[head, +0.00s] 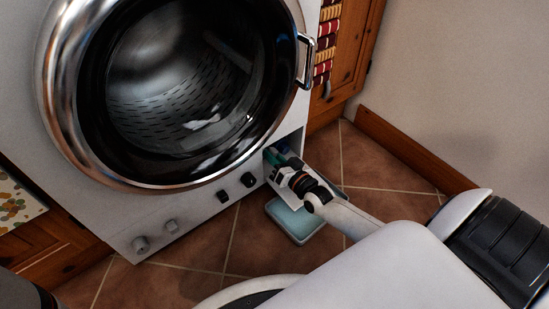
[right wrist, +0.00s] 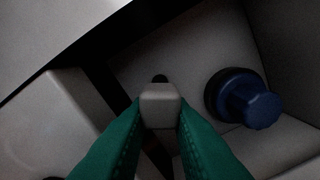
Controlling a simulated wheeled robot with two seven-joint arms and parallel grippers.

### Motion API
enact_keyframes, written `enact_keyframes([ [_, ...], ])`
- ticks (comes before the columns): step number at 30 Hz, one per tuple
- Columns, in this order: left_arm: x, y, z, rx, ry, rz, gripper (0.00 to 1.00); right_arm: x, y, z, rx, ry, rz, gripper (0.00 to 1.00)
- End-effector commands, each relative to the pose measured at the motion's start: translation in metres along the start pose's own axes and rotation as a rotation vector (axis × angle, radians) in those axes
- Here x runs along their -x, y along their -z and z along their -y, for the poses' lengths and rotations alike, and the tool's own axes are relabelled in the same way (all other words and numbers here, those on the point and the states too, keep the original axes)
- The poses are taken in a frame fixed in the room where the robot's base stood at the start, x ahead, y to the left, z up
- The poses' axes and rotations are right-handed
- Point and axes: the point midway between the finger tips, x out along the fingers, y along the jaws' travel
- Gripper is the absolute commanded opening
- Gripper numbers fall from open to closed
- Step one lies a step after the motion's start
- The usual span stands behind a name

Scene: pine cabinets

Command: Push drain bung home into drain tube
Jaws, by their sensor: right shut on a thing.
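My right gripper (head: 277,156) reaches into the open recess at the washing machine's lower right corner. In the right wrist view its two green fingers (right wrist: 160,112) are shut on a small pale grey block-like piece, which looks like the drain bung (right wrist: 160,108). A small dark round thing (right wrist: 160,78) shows just beyond the bung; it may be the drain tube's end, and I cannot tell whether the bung touches it. The rest of the tube is hidden behind the bung and fingers. My left gripper is not in view.
A blue knobbed cap (right wrist: 252,106) sits right of the fingers inside the recess, with pale walls close around. A shallow pale blue tray (head: 297,222) lies on the tiled floor below the recess. The washing machine door (head: 175,95) is above.

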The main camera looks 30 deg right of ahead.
Motion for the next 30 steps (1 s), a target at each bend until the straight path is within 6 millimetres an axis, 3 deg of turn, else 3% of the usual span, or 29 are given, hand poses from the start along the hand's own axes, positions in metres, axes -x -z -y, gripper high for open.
enact_keyframes([
  [20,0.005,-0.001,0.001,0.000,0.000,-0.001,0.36,-0.016,0.000,0.001,0.000,0.001,-0.001,0.00],
  [21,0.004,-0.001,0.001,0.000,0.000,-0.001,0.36,-0.016,0.000,0.001,0.000,0.001,-0.001,0.24],
  [24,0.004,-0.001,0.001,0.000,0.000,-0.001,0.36,-0.016,0.000,0.001,0.000,0.001,-0.001,0.40],
  [25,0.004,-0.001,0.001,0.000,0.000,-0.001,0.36,-0.016,0.000,0.000,0.000,0.001,-0.001,0.44],
  [30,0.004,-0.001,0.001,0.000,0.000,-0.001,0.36,-0.016,0.000,0.000,-0.001,-0.001,-0.001,0.44],
])
